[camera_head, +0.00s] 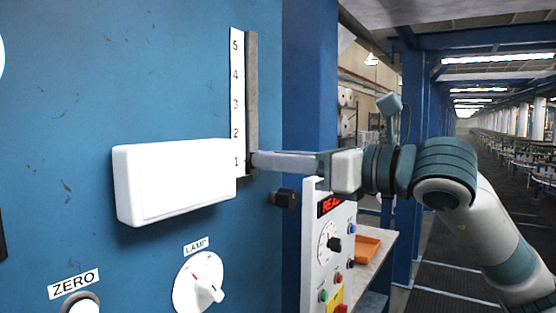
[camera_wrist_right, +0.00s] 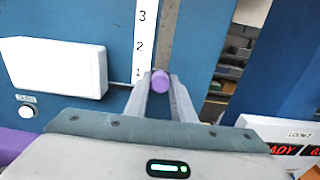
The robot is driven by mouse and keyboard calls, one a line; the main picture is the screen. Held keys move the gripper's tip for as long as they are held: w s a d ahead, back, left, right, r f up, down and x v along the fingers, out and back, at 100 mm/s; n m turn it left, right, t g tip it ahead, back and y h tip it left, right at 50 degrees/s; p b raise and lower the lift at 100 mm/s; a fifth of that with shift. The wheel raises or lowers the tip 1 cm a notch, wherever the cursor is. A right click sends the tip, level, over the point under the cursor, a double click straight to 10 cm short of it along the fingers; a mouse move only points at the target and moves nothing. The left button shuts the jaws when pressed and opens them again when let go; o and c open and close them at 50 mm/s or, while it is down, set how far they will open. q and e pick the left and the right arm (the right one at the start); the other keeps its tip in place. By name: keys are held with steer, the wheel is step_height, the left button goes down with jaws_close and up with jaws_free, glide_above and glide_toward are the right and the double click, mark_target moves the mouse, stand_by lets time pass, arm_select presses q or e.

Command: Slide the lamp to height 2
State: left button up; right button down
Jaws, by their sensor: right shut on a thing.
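The lamp (camera_head: 175,183) is a white box on the blue panel, beside a vertical scale (camera_head: 237,90) numbered 1 to 5. A dark slide rail (camera_head: 252,85) runs along the scale's right side. The lamp's right end is level with about mark 1. My right gripper (camera_head: 255,160) reaches in from the right to the rail near mark 1. In the right wrist view its fingers are shut on a round purple knob (camera_wrist_right: 160,81) beside mark 1. The lamp (camera_wrist_right: 55,67) also shows there, left of the scale (camera_wrist_right: 142,40). My left gripper is out of view.
A LAMP dial (camera_head: 198,283) and a ZERO knob (camera_head: 80,304) sit below the lamp. A control box (camera_head: 328,245) with a gauge and buttons stands below my right arm, with an orange tray (camera_head: 367,250) behind it. The rail above the gripper is clear.

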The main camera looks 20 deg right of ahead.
steer(key=shift+r, duration=0.15)
step_height(320, 180, up, 4)
steer(key=shift+r, duration=0.2)
steer(key=c, duration=1.5)
jaws_free()
steer(key=shift+s+d+f, duration=0.1)
steer(key=shift+s, duration=0.05)
